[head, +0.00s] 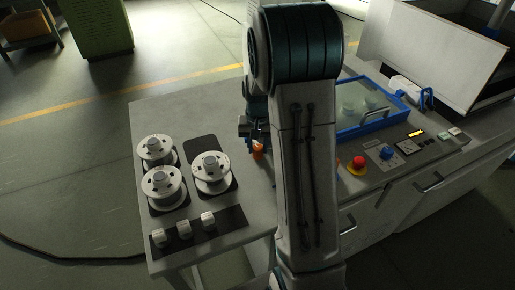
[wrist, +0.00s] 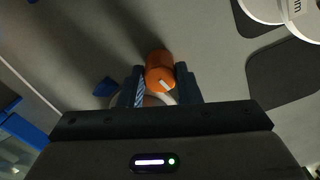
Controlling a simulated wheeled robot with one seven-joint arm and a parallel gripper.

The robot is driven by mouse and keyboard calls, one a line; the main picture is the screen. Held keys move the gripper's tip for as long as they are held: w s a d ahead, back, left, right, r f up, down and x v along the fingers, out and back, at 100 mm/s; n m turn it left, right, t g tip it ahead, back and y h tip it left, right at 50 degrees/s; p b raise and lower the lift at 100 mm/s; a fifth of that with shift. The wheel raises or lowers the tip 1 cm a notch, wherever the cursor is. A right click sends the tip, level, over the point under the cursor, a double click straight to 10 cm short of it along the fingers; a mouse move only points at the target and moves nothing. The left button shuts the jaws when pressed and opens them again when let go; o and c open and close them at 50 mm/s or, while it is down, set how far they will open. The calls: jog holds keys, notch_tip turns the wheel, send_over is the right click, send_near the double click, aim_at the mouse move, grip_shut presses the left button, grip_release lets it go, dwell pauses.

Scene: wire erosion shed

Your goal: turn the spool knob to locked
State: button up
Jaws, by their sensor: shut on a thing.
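An orange knob (wrist: 160,62) with a short white mark shows between the two blue fingers of my gripper (wrist: 161,80) in the wrist view. The fingers are shut on its sides. A pale rounded base shows partly beneath it, mostly hidden by the gripper. In the head view the orange knob (head: 258,153) is small, on the grey bench just left of my arm, with my gripper (head: 257,145) at it. Any lettering for locked is not readable. Several white spools (head: 212,168) stand on dark pads left of the knob.
White blocks (head: 208,219) sit on a dark strip at the bench's front. Right of my arm are a blue-framed window (head: 369,122), a red button (head: 358,164) and a blue dial (head: 386,152). The back left of the bench is clear.

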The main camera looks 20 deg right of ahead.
aim_at(257, 147)
jog(key=m, duration=0.5)
jog(key=shift+m+b, duration=0.3)
jog(key=shift+b, duration=0.05)
jog(key=m, duration=0.5)
jog(key=shift+m+p, duration=0.3)
jog(key=shift+m, duration=0.1)
jog(key=o, duration=0.7)
notch_tip(257, 147, up, 14)
jog(key=shift+b, duration=0.45)
